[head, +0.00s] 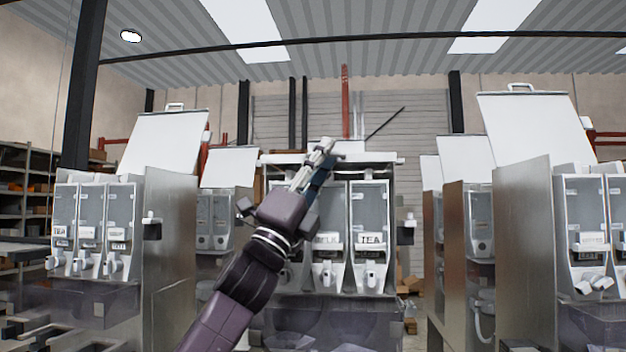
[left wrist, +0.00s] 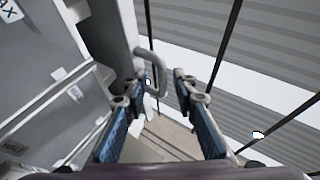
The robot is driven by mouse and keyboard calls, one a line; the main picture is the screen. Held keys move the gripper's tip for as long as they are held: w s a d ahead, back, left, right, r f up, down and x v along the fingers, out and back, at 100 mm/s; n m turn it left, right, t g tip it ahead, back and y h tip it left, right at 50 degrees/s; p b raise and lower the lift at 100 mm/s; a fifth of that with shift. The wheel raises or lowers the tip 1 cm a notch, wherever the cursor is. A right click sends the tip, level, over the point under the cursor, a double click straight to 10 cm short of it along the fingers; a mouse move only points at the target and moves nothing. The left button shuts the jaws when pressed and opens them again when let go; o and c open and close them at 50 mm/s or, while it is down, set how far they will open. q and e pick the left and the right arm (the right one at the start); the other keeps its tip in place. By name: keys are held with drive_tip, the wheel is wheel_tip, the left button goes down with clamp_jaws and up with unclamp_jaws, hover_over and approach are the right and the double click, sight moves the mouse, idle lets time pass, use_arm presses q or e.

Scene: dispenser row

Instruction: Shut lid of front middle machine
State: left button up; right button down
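The front middle machine (head: 385,190) stands straight ahead, with canisters labelled TEA and others behind its open front. Its lid (head: 378,158) shows as a thin, nearly level light edge across the top; I cannot tell whether it is fully down. My left gripper (head: 328,148) is at the middle of that edge, with my arm across the machine's left part. In the left wrist view its two blue fingers (left wrist: 160,86) are apart. A grey curved handle (left wrist: 157,72) is at the fingertips, close to the left finger; contact is unclear. My right gripper is not in view.
A left machine (head: 165,225) and a right machine (head: 520,220) flank the middle one, with raised white lids (head: 165,142) and (head: 528,125). More machines (head: 226,185) stand behind. Gaps lie on both sides of the middle machine. Shelves (head: 25,195) are at far left.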

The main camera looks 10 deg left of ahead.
use_arm(q)
drive_tip(key=v, duration=1.1)
drive_tip(key=shift+f, duration=0.25)
drive_tip(key=shift+s+a, duration=0.1)
